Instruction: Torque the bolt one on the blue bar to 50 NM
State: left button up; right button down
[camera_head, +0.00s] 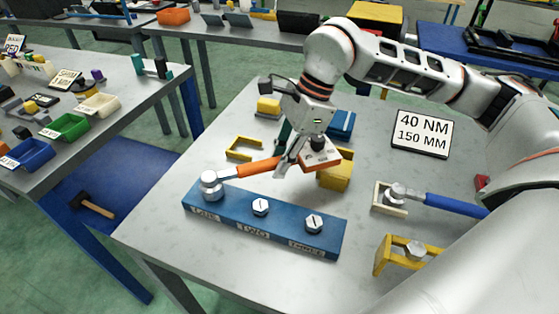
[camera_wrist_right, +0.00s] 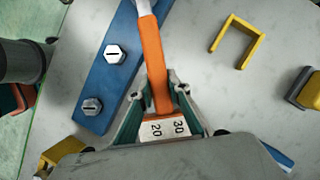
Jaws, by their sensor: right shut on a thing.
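The blue bar (camera_head: 285,232) lies on the grey table, with labels that appear to read one, two and three. The silver head of an orange-handled torque wrench (camera_head: 258,168) sits over bolt one at the bar's left end and hides that bolt. Bolt two (camera_head: 260,207) and bolt three (camera_head: 313,224) are bare hex heads. My right gripper (camera_head: 286,160) is shut on the wrench's handle. In the right wrist view the orange handle (camera_wrist_right: 155,65) runs up between the fingers, and its pale end shows 20 and 30. My left gripper is not seen.
A blue-handled wrench (camera_head: 455,205) rests at the right, near a yellow holder (camera_head: 400,252). A sign (camera_head: 422,133) reads 40 NM, 150 MM. A yellow bracket (camera_head: 244,148) stands behind the bar. A side table at left holds bins, including a green one (camera_head: 70,127).

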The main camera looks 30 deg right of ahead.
jog(key=shift+s+a+m+t, duration=0.15)
jog(key=shift+s+m+t, duration=0.05)
jog(key=shift+s+m, duration=0.3)
jog(key=shift+s+a+m+t, duration=0.2)
jog(key=shift+s+m, duration=0.2)
jog(key=shift+s, duration=0.2)
jog(key=shift+s, duration=0.15)
jog(key=shift+s+a+m+t+h, duration=0.15)
jog(key=shift+s+a+m, duration=0.1)
jog(key=shift+s+m, duration=0.25)
jog(key=shift+s+a+m+t+h, duration=0.15)
jog(key=shift+s+a+m, duration=0.05)
jog(key=shift+s+m, duration=0.3)
jog(key=shift+s, duration=0.1)
jog(key=shift+s+a+m+t+b, duration=0.35)
jog(key=shift+s+a+m, duration=0.3)
jog(key=shift+s+m, duration=0.25)
dwell(0.4)
